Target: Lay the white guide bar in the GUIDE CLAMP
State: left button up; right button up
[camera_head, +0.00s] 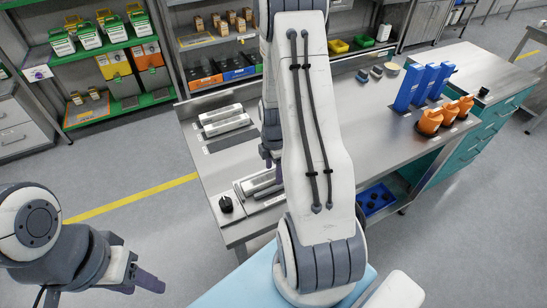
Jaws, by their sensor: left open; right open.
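Two white bars (225,125) lie side by side on the left part of the steel bench; I cannot tell whether either is the guide bar. Nearer the front edge is a low light-coloured fixture (240,193) with a black knob (226,203); it looks like the guide clamp, but no label is readable. My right gripper (267,155) is open, its dark fingers over the bench between the bars and the fixture, partly hidden by my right arm. My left gripper (148,282) is open at the lower left, over the floor and away from the bench.
Blue upright holders (408,90) and orange parts (430,121) stand on the bench's right side. A blue bin (375,198) sits on the lower shelf. Shelves with boxes (115,62) stand behind. My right arm hides the bench's middle. Floor on the left is clear.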

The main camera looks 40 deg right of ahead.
aim_at(274, 174)
notch_tip(274, 174, up, 11)
jog(key=b, duration=0.1)
jog(key=shift+r, duration=0.15)
jog(key=s+a+r+m, duration=0.1)
jog(key=a+r+m, duration=0.15)
jog(key=a, duration=0.65)
jog(key=s+a+r+m, duration=0.1)
jog(key=a+r, duration=0.2)
jog(key=a, duration=0.7)
jog(key=s+a+r+m+y, duration=0.1)
jog(key=s+a+m, duration=0.3)
jog(key=s+a, duration=0.8)
jog(key=shift+s+r, duration=0.7)
jog(key=shift+s, duration=0.45)
jog(key=shift+m, duration=0.25)
